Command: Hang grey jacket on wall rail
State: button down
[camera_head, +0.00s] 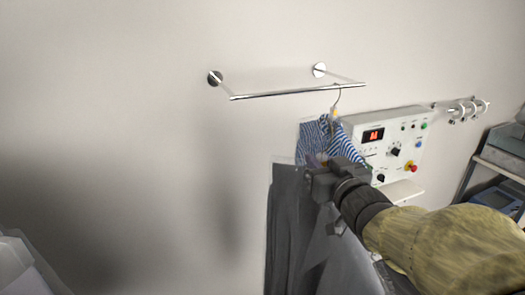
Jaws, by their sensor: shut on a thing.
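The grey jacket (286,225) hangs below my gripper (314,176), in front of the wall. My gripper is shut at the top of the jacket, near its shoulders; the exact spot it grips is hidden by the fingers. The wall rail (290,94) is a chrome bar on two round wall mounts, above and apart from the jacket's visible top. A hanger hook (338,92) is at the right part of the rail, above a blue and white striped garment (313,138). The striped garment is partly hidden behind my gripper and the jacket. The grey jacket's own hook cannot be made out.
A white control panel (390,140) with a red display and knobs is on the wall right of the striped garment. Metal hooks (464,110) and a shelf rack (500,170) are farther right. The left part of the rail and the wall left of it are clear.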

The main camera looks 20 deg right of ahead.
jog(key=shift+w+r, duration=0.1)
jog(key=shift+r, duration=0.05)
jog(key=shift+w+a+b, duration=0.2)
jog(key=shift+w+b, duration=0.25)
jog(key=shift+w, duration=5.1)
jog(key=w+p, duration=0.2)
jog(key=w, duration=0.7)
jog(key=shift+w+a, duration=0.2)
jog(key=shift+w, duration=0.2)
jog(key=shift+w+r, duration=0.25)
jog(key=shift+w, duration=0.5)
jog(key=shift+w+r, duration=0.1)
jog(key=shift+w, duration=0.25)
jog(key=shift+w+r+p, duration=0.2)
jog(key=shift+w+p, duration=0.2)
jog(key=shift+w, duration=0.25)
jog(key=shift+w, duration=0.1)
jog(key=shift+w+a, duration=0.1)
jog(key=shift+w, duration=0.15)
